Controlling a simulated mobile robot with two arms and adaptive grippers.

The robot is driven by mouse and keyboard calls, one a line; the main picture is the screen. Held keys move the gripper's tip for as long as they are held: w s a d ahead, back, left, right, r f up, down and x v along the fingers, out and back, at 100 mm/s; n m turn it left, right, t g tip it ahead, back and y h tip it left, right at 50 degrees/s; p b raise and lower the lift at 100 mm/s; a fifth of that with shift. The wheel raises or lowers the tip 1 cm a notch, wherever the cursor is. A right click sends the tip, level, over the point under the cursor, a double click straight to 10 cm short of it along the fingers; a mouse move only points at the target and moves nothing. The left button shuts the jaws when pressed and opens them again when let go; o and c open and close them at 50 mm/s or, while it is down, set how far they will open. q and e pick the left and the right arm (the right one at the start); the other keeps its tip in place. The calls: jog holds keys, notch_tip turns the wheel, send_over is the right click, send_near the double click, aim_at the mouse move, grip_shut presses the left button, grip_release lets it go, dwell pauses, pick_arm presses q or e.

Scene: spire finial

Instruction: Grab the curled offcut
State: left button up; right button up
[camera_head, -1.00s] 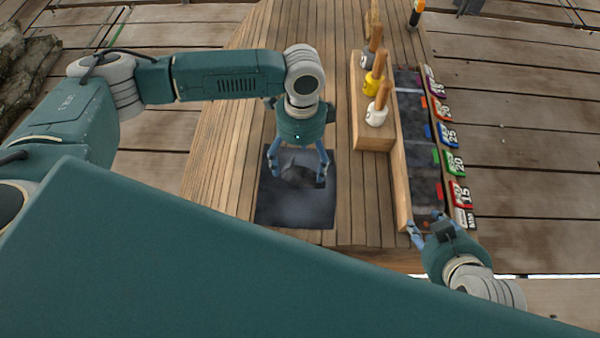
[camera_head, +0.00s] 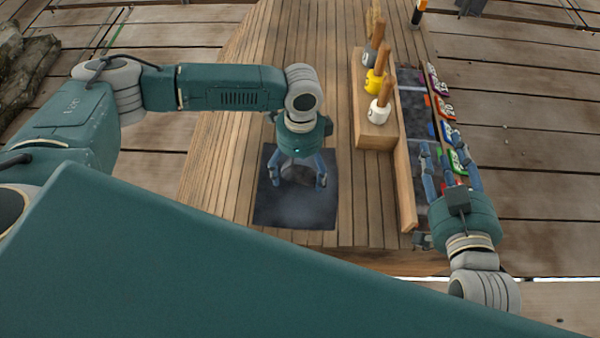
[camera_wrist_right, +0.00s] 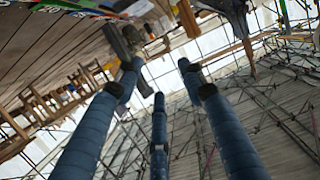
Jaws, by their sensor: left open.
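My left gripper (camera_head: 298,183) is open over the dark square mat (camera_head: 292,213) in the head view, with its fingers pointing down toward the front. A dark grey piece, which looks like the curled offcut (camera_head: 300,173), lies between and behind its fingers, partly covered by them. I cannot tell whether the fingers touch it. My right gripper (camera_head: 447,172) is over the dark tray on the right, with its fingers spread and pointing away. In the right wrist view the fingers (camera_wrist_right: 160,95) are apart with nothing between them.
A wooden block (camera_head: 375,138) holds several mallets with white, yellow and grey heads. Beside it runs a long dark tray with a wooden side (camera_head: 403,180). Coloured numbered tags (camera_head: 445,106) line its right edge. The planks left of the mat are clear.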

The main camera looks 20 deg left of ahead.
pick_arm(q)
jog(key=shift+f, duration=0.3)
jog(key=shift+c, duration=0.3)
jog(key=c, duration=1.5)
jog(key=shift+o, duration=0.2)
jog(key=shift+r, duration=0.2)
